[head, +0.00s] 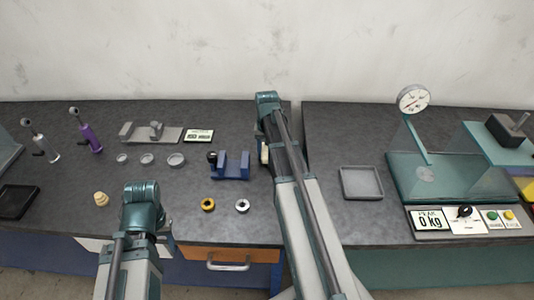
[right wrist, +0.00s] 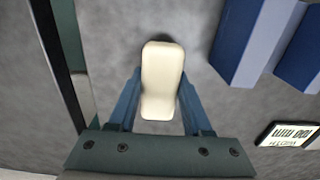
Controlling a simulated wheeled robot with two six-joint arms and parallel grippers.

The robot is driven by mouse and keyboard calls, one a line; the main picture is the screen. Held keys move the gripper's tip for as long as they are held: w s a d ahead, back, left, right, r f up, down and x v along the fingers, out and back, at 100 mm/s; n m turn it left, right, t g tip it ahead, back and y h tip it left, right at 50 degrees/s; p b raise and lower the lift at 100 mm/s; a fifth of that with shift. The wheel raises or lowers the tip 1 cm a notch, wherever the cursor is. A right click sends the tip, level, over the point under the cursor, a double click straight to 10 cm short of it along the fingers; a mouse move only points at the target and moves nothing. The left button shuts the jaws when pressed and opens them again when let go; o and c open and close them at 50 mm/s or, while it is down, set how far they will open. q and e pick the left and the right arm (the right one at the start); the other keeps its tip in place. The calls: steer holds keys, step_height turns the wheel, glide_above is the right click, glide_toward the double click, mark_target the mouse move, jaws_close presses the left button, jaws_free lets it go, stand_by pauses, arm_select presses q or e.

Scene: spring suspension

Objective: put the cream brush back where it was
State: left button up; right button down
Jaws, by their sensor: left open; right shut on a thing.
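The cream brush (right wrist: 162,80) is a pale rounded block between the two blue fingers of my right gripper (right wrist: 160,105), which is shut on it.
A blue stand (head: 232,168) is just left of my right arm. A gold ring (head: 208,204) and a silver ring (head: 242,205) lie in front of it. A grey tray (head: 361,183) and a gauge press (head: 424,178) stand to the right. Bare table lies between the arm and the tray.

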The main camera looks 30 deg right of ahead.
mark_target(267, 150)
steer(key=shift+c, duration=1.7)
jaws_free()
steer(key=shift+r+p, duration=0.1)
steer(key=shift+p, duration=0.2)
step_height(267, 150, up, 12)
steer(key=p, duration=1.2)
steer(key=s+a+n, duration=0.5)
steer(key=s+a, duration=0.3)
steer(key=a, duration=0.7)
steer(key=s+a+n+h, duration=0.1)
steer(key=s+a+n, duration=0.4)
steer(key=a, duration=1)
steer(key=s, duration=0.3)
steer(key=shift+s+a, duration=0.25)
